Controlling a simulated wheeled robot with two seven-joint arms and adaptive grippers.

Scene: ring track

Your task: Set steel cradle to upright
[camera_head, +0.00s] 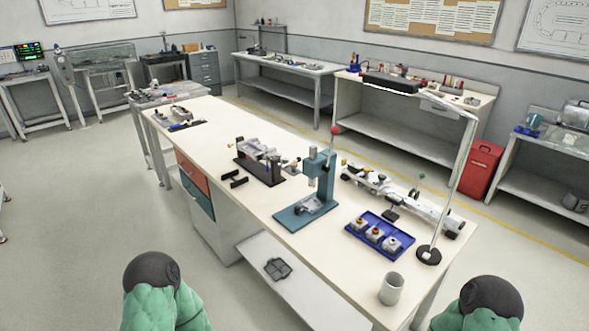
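A grey metal fixture on a black base (260,170) stands on the long white workbench, left of the teal press. It looks like the steel cradle (257,148), but it is small and I cannot tell its tilt for certain. Another small metal piece (309,204) sits on the foot of the teal press (325,176), under its ram. Two green arm parts of mine with dark round caps show at the bottom edge. Neither of my grippers is in view, and both arm parts are well apart from the bench items.
The workbench (200,148) has bare top left of the fixture. A blue tray (356,228) with several parts, a grey cup (391,288) and a lamp (428,255) stand at its right end. A long metal assembly (405,202) lies behind. Floor at left is clear.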

